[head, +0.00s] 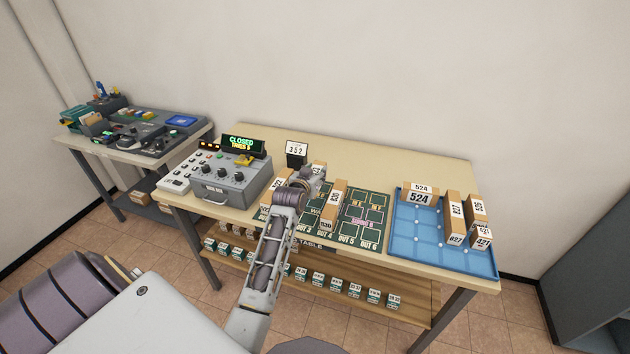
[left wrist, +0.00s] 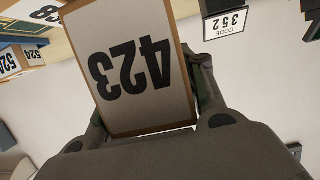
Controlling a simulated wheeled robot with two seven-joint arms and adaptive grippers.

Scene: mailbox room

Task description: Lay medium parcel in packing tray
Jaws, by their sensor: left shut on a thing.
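My left gripper (head: 312,176) is shut on a brown parcel with a white label (head: 319,167), above the back middle of the table. In the left wrist view this parcel (left wrist: 135,65) sits between the two fingers and its label reads 423, upside down. The gripper and arm hide part of it in the head view. The blue tray (head: 403,240) lies at the table's right end, apart from the held parcel. It holds a parcel marked 524 (head: 420,196) and several others along its right side. My right gripper is not in view.
A parcel (head: 335,203) stands on the green marked mat (head: 368,222), and another (head: 277,190) stands left of my arm. A code sign reading 352 (head: 296,150) stands behind. A grey control box (head: 225,183) is at the left. The tray's front left is bare.

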